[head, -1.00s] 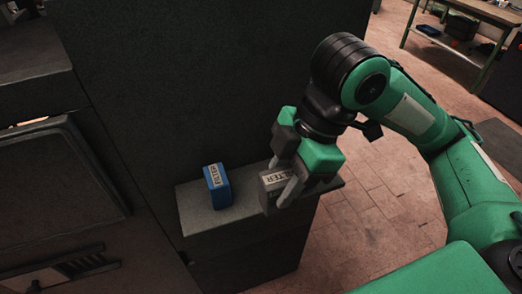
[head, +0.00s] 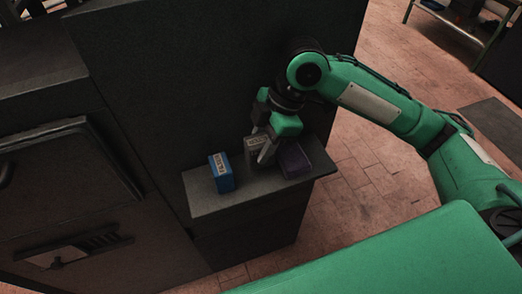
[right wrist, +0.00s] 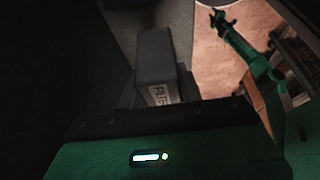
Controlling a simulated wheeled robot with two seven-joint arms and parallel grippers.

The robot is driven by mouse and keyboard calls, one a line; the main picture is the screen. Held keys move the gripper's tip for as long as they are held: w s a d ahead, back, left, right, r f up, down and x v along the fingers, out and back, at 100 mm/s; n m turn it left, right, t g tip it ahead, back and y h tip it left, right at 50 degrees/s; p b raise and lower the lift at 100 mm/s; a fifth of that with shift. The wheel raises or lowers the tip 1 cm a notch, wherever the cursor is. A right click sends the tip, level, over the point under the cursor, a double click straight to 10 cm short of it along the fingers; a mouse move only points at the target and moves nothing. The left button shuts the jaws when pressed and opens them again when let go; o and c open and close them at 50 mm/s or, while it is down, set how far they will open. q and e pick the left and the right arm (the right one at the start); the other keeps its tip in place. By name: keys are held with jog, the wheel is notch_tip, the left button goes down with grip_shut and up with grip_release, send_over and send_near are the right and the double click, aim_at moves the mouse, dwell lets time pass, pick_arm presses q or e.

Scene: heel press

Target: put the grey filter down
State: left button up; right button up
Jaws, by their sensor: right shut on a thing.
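The grey filter (head: 257,143) is a small box with a pale printed label, gripped upright over the dark ledge (head: 205,200). My right gripper (head: 266,156) is shut on it, the fingers pointing down along its sides. The filter also shows in the right wrist view (right wrist: 158,72), with its label partly cut off by the gripper body. I cannot tell whether the filter's underside touches the ledge.
A blue filter (head: 221,173) stands on the ledge, left of the grey one. A dark purple box (head: 295,160) sits close on its right. The tall dark cabinet wall (head: 190,80) rises behind. The ledge's left end is bare.

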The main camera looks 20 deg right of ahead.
notch_tip(320, 180, down, 3)
jog(key=shift+r, duration=0.1)
jog(key=shift+w+f+p, duration=0.2)
jog(key=shift+f+p, duration=0.3)
jog(key=shift+f, duration=0.2)
jog(key=shift+f, duration=0.1)
jog(key=o, duration=1)
jog(key=v, duration=1.2)
jog(key=shift+b, duration=0.45)
jog(key=shift+a, duration=0.1)
